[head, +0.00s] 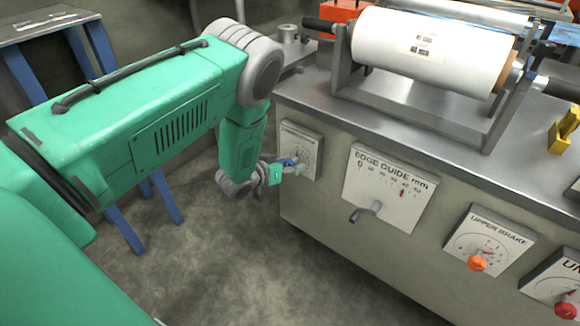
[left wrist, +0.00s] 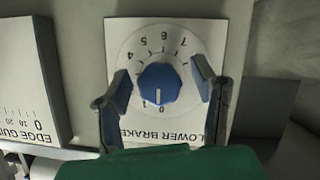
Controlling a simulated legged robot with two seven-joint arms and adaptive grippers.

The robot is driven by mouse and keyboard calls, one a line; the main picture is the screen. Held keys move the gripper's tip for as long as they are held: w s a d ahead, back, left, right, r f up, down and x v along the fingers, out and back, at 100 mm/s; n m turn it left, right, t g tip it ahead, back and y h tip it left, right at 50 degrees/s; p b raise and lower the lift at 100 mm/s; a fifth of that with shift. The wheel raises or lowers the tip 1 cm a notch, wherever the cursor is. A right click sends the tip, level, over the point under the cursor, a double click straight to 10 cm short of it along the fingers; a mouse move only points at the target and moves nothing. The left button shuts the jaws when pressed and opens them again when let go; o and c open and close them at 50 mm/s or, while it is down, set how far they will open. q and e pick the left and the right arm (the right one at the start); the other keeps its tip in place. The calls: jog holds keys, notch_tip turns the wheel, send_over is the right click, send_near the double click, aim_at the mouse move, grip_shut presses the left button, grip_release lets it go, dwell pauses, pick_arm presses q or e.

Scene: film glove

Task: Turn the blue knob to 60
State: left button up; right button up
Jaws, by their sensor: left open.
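The blue knob (left wrist: 159,84) sits at the centre of a white dial plate (left wrist: 120,42) marked LOWER BRAKE, which appears upside down in the left wrist view. Single digits ring the knob, such as 0, 1, 4, 5, 6 and 7; I see no 60. The knob's white pointer line points down in that view, close to the 0 and 1 marks. My left gripper (left wrist: 162,78) is open, with one finger on each side of the knob and visible gaps to it. In the head view, my left gripper (head: 282,170) is at the dial plate (head: 301,140) and partly hides the knob.
An EDGE GUIDE panel (head: 388,190) with a grey lever (head: 364,212) is just right of the dial. Farther right are an UPPER BRAKE panel with an orange knob (head: 477,263) and a red knob (head: 565,310). A white roll (head: 430,48) rests above on the metal top.

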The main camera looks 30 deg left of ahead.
pick_arm(q)
jog(key=c, duration=1.2)
jog(key=shift+m+y+p, duration=0.7)
jog(key=shift+m, duration=0.3)
jog(key=shift+m+y, duration=0.7)
jog(key=shift+m, duration=0.2)
jog(key=shift+f+m+y, duration=0.1)
jog(key=shift+m+y, duration=0.6)
jog(key=shift+m, duration=0.2)
jog(key=shift+s+m+t+y+b, duration=0.1)
jog(key=shift+m+t+y+b, duration=0.35)
jog(key=shift+m, duration=0.65)
jog(key=shift+y, duration=0.25)
